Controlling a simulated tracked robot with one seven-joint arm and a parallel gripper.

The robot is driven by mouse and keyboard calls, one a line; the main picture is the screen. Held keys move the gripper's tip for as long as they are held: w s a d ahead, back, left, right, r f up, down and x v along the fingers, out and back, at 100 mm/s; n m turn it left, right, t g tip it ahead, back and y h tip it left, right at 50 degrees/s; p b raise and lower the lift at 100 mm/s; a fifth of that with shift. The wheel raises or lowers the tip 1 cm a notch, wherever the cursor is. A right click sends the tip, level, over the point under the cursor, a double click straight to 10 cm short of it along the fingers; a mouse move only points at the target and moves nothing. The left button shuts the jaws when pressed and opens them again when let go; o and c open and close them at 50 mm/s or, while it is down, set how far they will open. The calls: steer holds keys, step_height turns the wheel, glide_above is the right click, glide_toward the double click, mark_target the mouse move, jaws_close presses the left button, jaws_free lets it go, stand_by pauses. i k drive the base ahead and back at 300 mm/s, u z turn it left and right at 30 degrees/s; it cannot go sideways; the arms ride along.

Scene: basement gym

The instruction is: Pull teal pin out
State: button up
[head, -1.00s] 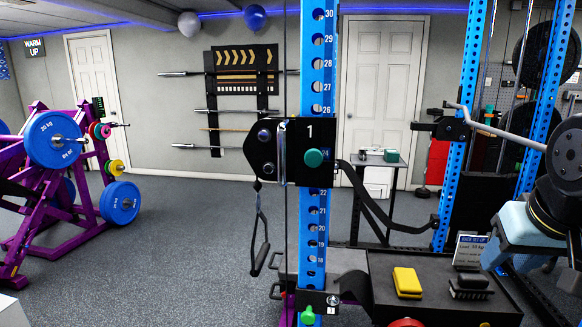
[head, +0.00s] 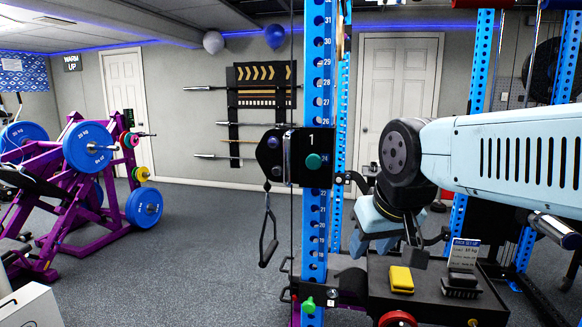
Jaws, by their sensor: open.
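The teal pin (head: 313,161) is a round teal knob on the black carriage block (head: 288,152) marked 1. The block sits around the blue upright (head: 316,240), level with about hole 24. The knob faces me and is seated against the block. My gripper (head: 390,246) is open, to the right of the pin and lower in the picture, apart from it. It points downward over the back of the tray, and nothing shows between its fingers. A green knob (head: 308,305) sits lower on the same upright.
A black tray (head: 425,301) at lower right holds a yellow block (head: 401,279), a black brush-like item (head: 461,285) and a small sign (head: 463,253). A handle (head: 268,240) hangs left of the upright. Purple machine (head: 80,200) stands far left; the floor between is clear.

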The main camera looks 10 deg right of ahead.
mark_target(314, 162)
steer(key=u, duration=0.8)
steer(key=k, duration=1.4)
steer(key=z, duration=0.45)
steer(key=i, duration=1.05)
